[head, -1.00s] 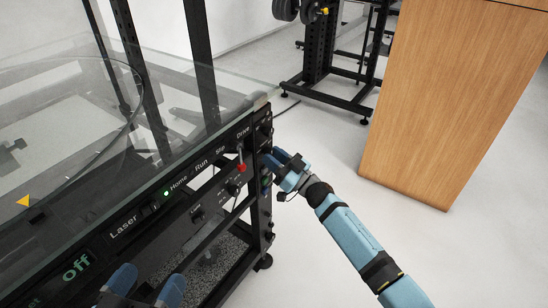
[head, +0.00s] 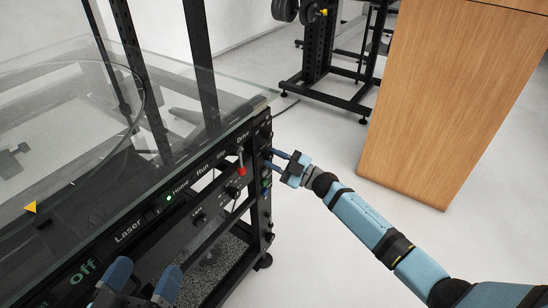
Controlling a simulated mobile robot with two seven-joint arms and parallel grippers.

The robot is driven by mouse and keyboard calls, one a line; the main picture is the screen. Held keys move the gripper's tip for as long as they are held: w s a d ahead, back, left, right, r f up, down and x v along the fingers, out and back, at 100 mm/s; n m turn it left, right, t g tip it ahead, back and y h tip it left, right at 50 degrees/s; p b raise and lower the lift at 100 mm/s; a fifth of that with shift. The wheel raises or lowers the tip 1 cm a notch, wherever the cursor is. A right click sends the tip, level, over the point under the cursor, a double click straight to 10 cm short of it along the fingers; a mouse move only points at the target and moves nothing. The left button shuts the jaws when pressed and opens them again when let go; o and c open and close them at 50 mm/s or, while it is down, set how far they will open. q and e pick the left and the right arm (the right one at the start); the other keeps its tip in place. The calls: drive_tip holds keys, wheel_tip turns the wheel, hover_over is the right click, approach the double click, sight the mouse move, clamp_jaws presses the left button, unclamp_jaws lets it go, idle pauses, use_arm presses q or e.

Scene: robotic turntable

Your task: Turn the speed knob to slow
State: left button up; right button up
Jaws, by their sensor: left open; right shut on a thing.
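The turntable's black control panel (head: 150,222) runs diagonally from lower left to the middle, with labels such as Laser, Home, Run and Drive. Its narrow right end faces my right gripper (head: 270,159). That gripper's two blue fingers point left and are shut at this end face on a small control, seemingly the speed knob, which the fingers hide. I cannot read its label or setting. My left gripper (head: 143,278) is open and empty at the bottom, in front of the panel, its two blue fingertips apart.
A red-tipped lever (head: 241,170) and small dark knobs (head: 200,218) are on the panel front. A glass cover (head: 215,95) lies above it. A wooden cabinet (head: 440,100) stands at the right, and a black rack (head: 325,95) behind.

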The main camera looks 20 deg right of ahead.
drive_tip(key=shift+d+n+g, duration=0.1)
drive_tip(key=shift+n+g, duration=0.3)
drive_tip(key=shift+n, duration=0.8)
drive_tip(key=o, duration=0.9)
drive_tip(key=shift+d+p, duration=0.1)
drive_tip(key=shift+p, duration=0.2)
